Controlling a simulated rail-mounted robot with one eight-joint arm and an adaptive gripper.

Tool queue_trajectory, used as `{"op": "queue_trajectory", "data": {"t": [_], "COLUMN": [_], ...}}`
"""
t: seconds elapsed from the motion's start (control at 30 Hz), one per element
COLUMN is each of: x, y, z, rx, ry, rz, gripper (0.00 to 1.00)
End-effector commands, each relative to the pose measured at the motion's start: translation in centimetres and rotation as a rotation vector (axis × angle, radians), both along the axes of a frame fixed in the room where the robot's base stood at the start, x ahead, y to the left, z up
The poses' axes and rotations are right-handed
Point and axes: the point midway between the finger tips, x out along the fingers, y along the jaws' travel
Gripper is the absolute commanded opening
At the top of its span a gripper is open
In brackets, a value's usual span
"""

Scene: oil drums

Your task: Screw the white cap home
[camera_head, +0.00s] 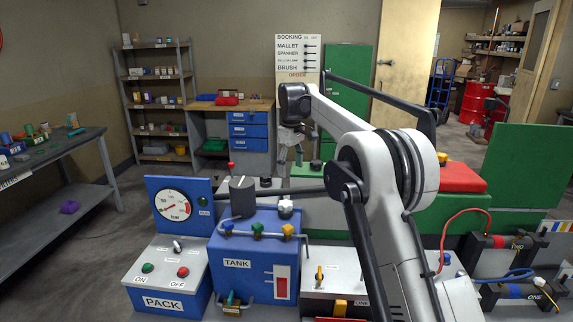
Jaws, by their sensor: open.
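A blue box labelled TANK (236,284) stands at the front middle. A small whitish cap (286,205) sits on its top at the right; I cannot tell how far down it sits or whether it is tilted. A dark grey cylinder (243,198) stands on the tank to its left. My gripper (291,160) hangs from the arm, small in the picture, above and beyond the cap and apart from it. Its fingers point down, open, with nothing seen between them.
Left of the tank are a PACK box (163,302) and a gauge panel (178,204). Yellow and blue valves and a pipe line the tank's front edge. A red-and-green box (455,180) stands at right. My arm hides part of the bench.

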Motion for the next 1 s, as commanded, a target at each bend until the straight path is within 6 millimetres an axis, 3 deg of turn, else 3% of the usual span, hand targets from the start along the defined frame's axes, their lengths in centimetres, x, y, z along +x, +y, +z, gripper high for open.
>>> {"op": "queue_trajectory", "data": {"t": [0.2, 0.47, 1.0], "x": [1.6, 1.9, 1.9], "y": [1.2, 1.4, 1.3], "z": [-1.7, -3.1, -11.7], "rx": [-0.006, -0.008, -0.007], "ry": [0.034, 0.043, 0.042], "rz": [0.051, 0.063, 0.061], "gripper": [0.62, 0.62, 0.62]}}
